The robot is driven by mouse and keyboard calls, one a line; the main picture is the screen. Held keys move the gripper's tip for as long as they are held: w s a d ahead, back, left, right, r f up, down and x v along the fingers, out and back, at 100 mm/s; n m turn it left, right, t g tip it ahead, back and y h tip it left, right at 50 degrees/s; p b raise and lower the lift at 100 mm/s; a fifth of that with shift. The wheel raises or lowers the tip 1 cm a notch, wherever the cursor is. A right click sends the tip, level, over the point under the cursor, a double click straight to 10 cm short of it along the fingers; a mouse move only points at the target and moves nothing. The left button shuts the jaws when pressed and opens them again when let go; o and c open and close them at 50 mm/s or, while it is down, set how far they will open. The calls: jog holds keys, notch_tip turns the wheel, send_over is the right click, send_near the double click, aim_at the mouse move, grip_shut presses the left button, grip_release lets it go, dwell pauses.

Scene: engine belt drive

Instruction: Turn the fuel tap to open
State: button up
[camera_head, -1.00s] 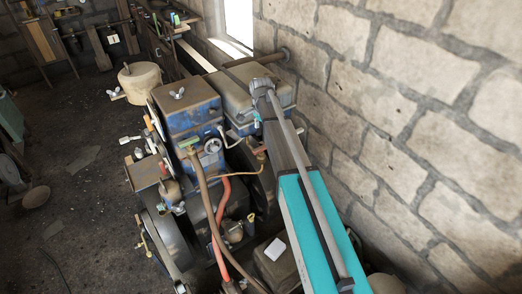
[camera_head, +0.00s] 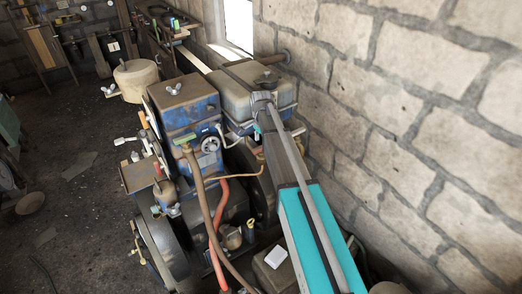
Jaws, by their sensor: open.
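The blue engine tank (camera_head: 190,115) stands at the middle, with a wing nut on its dusty top. A small green-handled fitting (camera_head: 184,139) is on its front, at the top of a brown hose (camera_head: 203,200); it may be the fuel tap, but its setting is too small to read. My arm reaches from the lower right, and its grey far joint lies in front of the second, grey-topped tank (camera_head: 245,88). My gripper is not visible; the arm's far end is hidden behind its own links.
An orange hose (camera_head: 218,215) hangs beside the brown one. A dark wheel (camera_head: 165,245) is at the engine's lower left. A stone wall (camera_head: 420,130) closes the right side close to my arm. A pale round can (camera_head: 138,80) stands behind.

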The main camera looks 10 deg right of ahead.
aim_at(261, 148)
jog(key=shift+f+b, duration=1)
jog(key=shift+f, duration=0.35)
grip_shut()
